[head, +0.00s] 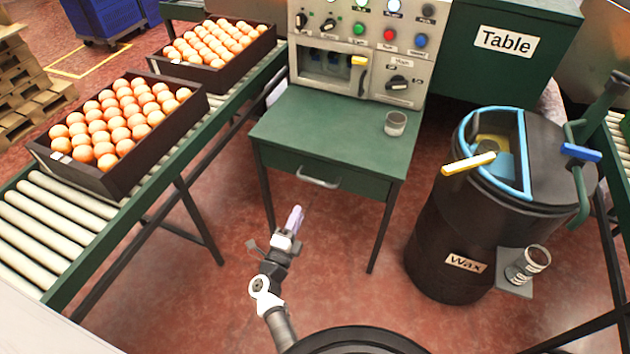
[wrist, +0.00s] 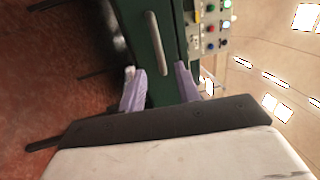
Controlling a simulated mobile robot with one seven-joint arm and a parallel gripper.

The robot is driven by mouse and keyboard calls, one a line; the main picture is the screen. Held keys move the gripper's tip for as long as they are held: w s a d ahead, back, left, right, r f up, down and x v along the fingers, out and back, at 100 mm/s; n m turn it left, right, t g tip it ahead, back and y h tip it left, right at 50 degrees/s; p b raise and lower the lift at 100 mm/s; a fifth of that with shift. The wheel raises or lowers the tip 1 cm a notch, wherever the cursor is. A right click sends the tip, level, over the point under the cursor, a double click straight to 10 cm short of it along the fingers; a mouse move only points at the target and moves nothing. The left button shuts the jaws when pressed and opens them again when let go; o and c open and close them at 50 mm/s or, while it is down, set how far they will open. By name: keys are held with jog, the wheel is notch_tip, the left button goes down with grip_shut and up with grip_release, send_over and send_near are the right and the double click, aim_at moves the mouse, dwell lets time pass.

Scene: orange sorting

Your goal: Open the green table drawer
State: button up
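The green table (head: 330,135) stands in the middle of the head view, with a shut drawer (head: 352,183) under its top. The drawer has a pale metal bar handle (head: 318,183). In the wrist view the handle (wrist: 156,45) shows upright in the picture on the green drawer front (wrist: 131,25). My gripper (head: 296,212) is in front of and below the drawer, apart from the handle. In the wrist view my gripper (wrist: 157,68) has its two pale purple fingers spread with nothing between them. The handle lies ahead of the gap between the fingers.
A small cup (head: 395,123) stands on the table top, before a control panel (head: 355,45). A black wax barrel (head: 440,235) stands to the right. A roller conveyor (head: 60,225) with orange crates (head: 118,185) runs along the left. The floor before the drawer is clear.

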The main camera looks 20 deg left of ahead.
aim_at(315, 180)
jog(key=w+b, duration=0.1)
jog(key=w, duration=0.3)
jog(key=w+r, duration=0.1)
jog(key=w, duration=0.4)
jog(key=w+r+b, duration=0.1)
jog(key=w, duration=0.3)
jog(key=shift+w+d+b, duration=0.15)
jog(key=shift+d+b, duration=0.2)
grip_shut()
